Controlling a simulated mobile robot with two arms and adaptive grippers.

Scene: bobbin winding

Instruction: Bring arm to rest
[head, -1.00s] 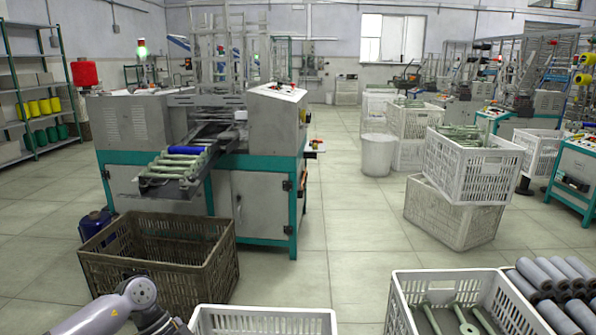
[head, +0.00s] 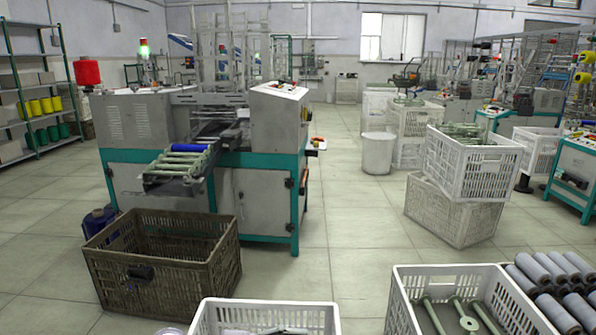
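Neither of my grippers shows in the head view. Only a small pale rounded piece, likely part of my arm, shows at the bottom edge left of the front white crate. The winding machine (head: 265,195) stands at the left middle, with grey panels and a teal frame. On its front rack (head: 172,185) lie several pale green empty bobbins (head: 180,165) and one blue bobbin (head: 192,148) at the far end. The brown crate (head: 190,275) stands on the floor before the machine and looks empty.
A white crate (head: 265,303) is at the bottom centre. Another white crate (head: 450,270) at bottom right holds green bobbins, beside several grey rolls (head: 550,285). Stacked crates (head: 455,210) stand on the right. The floor (head: 350,235) between machine and stacks is clear.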

